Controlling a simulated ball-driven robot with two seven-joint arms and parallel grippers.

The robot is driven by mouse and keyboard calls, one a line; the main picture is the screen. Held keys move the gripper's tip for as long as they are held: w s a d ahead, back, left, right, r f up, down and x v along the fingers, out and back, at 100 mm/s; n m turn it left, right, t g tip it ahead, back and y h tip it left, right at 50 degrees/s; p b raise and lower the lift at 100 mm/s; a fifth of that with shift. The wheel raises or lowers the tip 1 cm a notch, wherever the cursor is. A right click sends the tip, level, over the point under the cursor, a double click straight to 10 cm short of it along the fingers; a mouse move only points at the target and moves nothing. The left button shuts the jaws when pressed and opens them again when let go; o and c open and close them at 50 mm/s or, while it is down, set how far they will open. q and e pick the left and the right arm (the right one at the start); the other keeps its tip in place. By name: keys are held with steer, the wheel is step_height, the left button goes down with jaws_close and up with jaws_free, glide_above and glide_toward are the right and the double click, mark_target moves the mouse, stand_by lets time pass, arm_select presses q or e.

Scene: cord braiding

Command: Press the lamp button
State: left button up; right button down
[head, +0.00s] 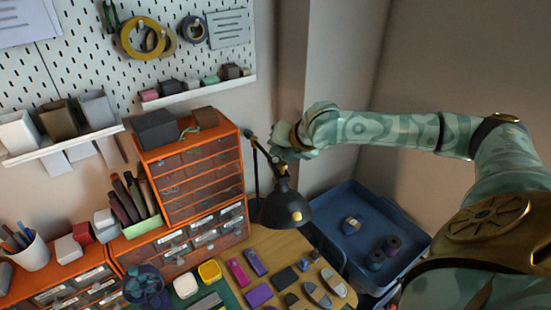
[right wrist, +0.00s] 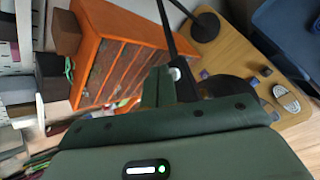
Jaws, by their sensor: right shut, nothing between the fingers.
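The black desk lamp (head: 284,206) stands beside the orange drawer cabinet, its shade over the wooden table. My right gripper (head: 281,147) is shut and empty, at the lamp's upper arm above the shade. I cannot tell whether they touch. In the right wrist view my gripper (right wrist: 172,84) overlaps the lamp's arm, with a small pale round part (right wrist: 174,74) at its tips. The lamp's round black base (right wrist: 204,27) stands on the table there. My left gripper is out of view.
The orange drawer cabinet (head: 200,178) stands left of the lamp, with a dark box (head: 154,128) on top. A blue tray (head: 372,205) with spools lies at the right. Small coloured pieces lie on the wooden table (head: 285,246). A pegboard (head: 95,70) is behind.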

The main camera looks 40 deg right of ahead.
stand_by(0.6)
steer(key=shift+f+p, duration=0.3)
steer(key=shift+f, duration=0.1)
steer(key=shift+r+p, duration=0.5)
steer(key=shift+p, duration=0.6)
steer(key=shift+f, duration=0.1)
